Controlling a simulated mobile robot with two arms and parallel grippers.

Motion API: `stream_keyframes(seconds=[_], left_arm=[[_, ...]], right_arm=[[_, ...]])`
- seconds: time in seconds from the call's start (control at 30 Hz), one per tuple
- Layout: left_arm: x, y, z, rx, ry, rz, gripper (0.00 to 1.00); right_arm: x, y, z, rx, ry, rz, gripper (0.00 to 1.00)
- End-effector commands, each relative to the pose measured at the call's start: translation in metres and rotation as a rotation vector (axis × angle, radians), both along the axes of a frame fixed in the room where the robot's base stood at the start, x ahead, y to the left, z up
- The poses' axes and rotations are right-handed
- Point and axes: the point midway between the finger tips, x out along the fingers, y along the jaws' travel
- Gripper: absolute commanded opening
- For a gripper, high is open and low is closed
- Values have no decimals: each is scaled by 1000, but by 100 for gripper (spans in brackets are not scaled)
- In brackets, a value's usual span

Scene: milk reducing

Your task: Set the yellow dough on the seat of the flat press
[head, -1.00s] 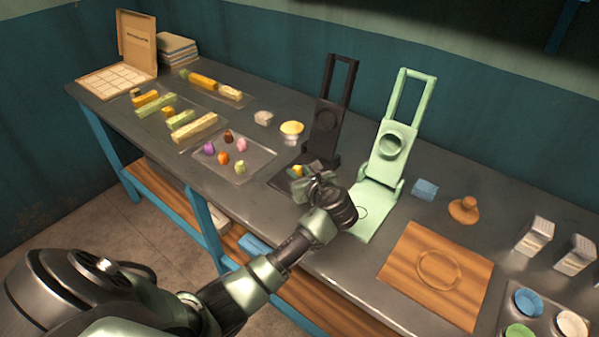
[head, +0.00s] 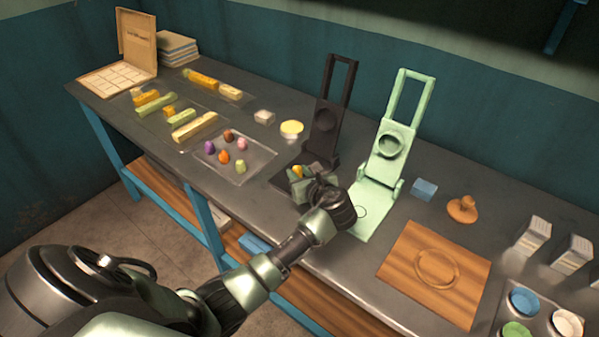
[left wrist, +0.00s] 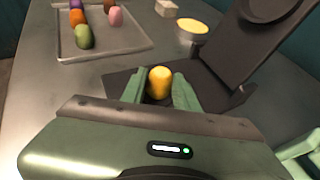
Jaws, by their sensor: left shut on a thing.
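The yellow dough (left wrist: 159,82) is a small rounded lump between the fingers of my left gripper (left wrist: 158,92), which is shut on it. In the head view the dough (head: 297,171) shows at the fingertips of my left gripper (head: 300,178). The gripper is over the base of the black press (head: 324,128), whose lid stands open and tilted back. The black base (left wrist: 120,82) also shows under the fingers in the left wrist view. I cannot tell whether the dough touches it. The pale green press (head: 388,150) stands open to the right. My right gripper is not in view.
A clear tray (head: 262,158) with several coloured dough lumps lies left of the black press. A yellow-topped round dish (head: 291,128) and a pale block (head: 264,117) sit behind. A wooden board (head: 470,300) lies at the front right.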

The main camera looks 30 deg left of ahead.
Motion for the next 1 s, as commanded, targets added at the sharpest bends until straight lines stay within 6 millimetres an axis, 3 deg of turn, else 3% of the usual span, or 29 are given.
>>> stream_keyframes(seconds=[0.97, 1.0], left_arm=[[0, 0, -3, 1, 1, 1, 0], [0, 0, -3, 1, 1, 0, 35]], right_arm=[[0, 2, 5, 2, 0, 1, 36], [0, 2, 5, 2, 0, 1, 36]])
